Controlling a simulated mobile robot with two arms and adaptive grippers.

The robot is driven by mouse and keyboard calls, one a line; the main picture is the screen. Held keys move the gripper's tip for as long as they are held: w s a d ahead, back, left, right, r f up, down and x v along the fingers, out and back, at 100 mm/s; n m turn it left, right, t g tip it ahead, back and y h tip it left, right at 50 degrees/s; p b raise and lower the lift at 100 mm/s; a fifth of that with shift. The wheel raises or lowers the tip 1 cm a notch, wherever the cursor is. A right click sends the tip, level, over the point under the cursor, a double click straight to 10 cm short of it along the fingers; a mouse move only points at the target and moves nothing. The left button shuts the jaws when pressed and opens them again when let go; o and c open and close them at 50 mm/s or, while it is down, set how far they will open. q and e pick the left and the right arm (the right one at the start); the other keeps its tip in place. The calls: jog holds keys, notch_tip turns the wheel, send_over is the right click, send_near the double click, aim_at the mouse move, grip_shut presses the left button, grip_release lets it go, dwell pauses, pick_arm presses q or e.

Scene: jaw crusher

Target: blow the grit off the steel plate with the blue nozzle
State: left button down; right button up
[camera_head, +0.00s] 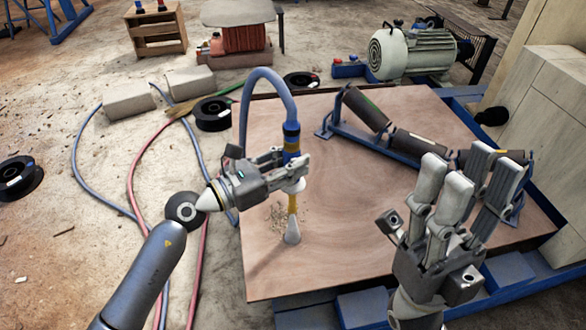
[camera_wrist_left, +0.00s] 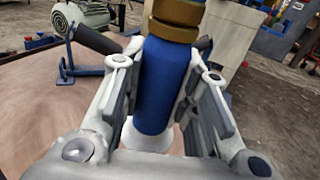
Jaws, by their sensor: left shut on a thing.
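The blue nozzle (camera_head: 291,130) has a blue body, a yellow lower tube and a pale flared tip. It stands nearly upright with the tip low over the brown plate (camera_head: 345,240), which looks more like wood than steel. I cannot tell whether the tip touches. My left gripper (camera_head: 290,172) is shut around the nozzle. In the left wrist view, the blue body (camera_wrist_left: 160,85) sits between both fingers. Grit (camera_head: 278,216) lies on the plate around and left of the tip, partly hidden by the nozzle. My right gripper (camera_head: 472,165) is open and empty at the right, fingers up.
A blue-grey hose (camera_head: 264,76) arcs from the nozzle's top. A blue frame with dark rollers (camera_head: 365,107) lies across the plate's far right. A motor (camera_head: 412,52) stands behind. Hoses and black reels (camera_head: 211,114) lie left. The plate's front middle is clear.

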pick_arm(q)
jog(key=w+a+b, duration=0.1)
jog(key=w+b, duration=0.2)
jog(key=w, duration=0.3)
jog(key=shift+w, duration=0.2)
jog(key=shift+a, duration=0.15)
dwell(1.0)
